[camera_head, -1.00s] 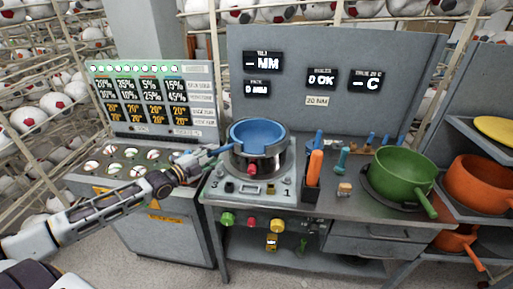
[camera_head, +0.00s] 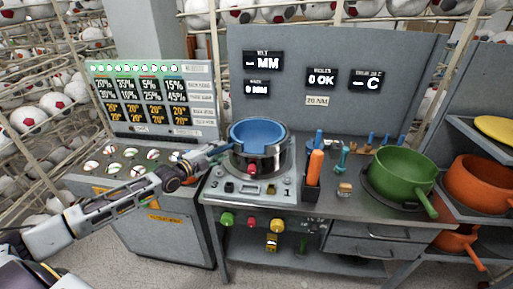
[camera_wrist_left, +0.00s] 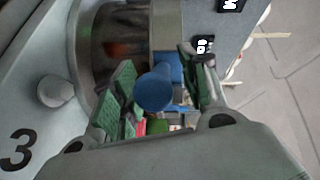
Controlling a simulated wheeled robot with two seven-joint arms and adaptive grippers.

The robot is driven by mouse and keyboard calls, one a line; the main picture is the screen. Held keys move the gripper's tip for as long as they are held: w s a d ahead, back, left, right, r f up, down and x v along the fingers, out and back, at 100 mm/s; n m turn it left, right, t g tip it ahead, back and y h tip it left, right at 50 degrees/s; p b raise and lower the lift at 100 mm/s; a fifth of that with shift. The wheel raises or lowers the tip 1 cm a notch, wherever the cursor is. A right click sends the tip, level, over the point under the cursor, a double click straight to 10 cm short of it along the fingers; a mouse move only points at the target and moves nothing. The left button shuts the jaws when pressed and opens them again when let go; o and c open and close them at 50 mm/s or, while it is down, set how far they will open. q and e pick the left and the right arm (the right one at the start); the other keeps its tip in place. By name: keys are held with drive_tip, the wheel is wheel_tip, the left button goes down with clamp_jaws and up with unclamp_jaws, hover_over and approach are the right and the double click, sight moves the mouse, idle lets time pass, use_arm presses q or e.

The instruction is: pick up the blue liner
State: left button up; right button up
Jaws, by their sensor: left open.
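The blue liner (camera_head: 258,131) is a round blue bowl seated in the dark metal ring of the press (camera_head: 262,165), with a blue handle sticking out to the left. My left gripper (camera_head: 212,156) is at that handle, left of the press. In the left wrist view, the rounded blue handle end (camera_wrist_left: 153,90) lies between the two green-padded fingers of my left gripper (camera_wrist_left: 158,85), which are spread apart with a gap on the right. Part of the handle is hidden by the fingers. My right gripper is not in view.
An orange-handled tool (camera_head: 315,165) stands in a holder right of the press. A green pot (camera_head: 403,175) sits further right, with orange pots (camera_head: 478,185) on a shelf. A grey console with displays (camera_head: 155,100) stands behind my left arm.

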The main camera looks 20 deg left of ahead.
use_arm(q)
drive_tip(key=shift+x, duration=0.85)
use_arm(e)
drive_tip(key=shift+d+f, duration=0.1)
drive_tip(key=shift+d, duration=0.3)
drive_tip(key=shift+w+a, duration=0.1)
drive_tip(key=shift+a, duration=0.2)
use_arm(q)
drive_tip(key=c, duration=0.9)
drive_tip(key=shift+r, duration=0.1)
clamp_jaws()
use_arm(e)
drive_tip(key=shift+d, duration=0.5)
